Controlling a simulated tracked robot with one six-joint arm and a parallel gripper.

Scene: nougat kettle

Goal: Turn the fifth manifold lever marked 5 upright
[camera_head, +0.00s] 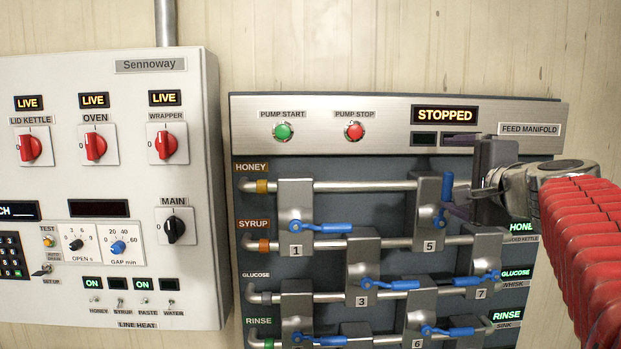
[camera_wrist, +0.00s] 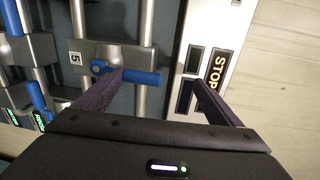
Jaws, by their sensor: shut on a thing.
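The blue lever marked 5 (camera_head: 446,188) stands close to upright on its grey valve block, its handle pointing up from the hub above the label 5 (camera_head: 430,246). In the wrist view the lever (camera_wrist: 142,76) lies across the pipes, its free end toward the STOPPED display. My gripper (camera_head: 460,198) reaches in from the right at this lever and is shut on it. In the wrist view my gripper (camera_wrist: 158,78) has one dark finger against the lever near its hub and the other beyond its free end. The exact contact is hard to see.
Lever 1 (camera_head: 325,227) points right on the left. Lever 3 (camera_head: 391,285), lever 7 (camera_head: 478,280) and lever 6 (camera_head: 447,331) lie near level below. The pump stop button (camera_head: 354,131) and STOPPED display (camera_head: 445,115) are above. A switch cabinet (camera_head: 100,190) stands left.

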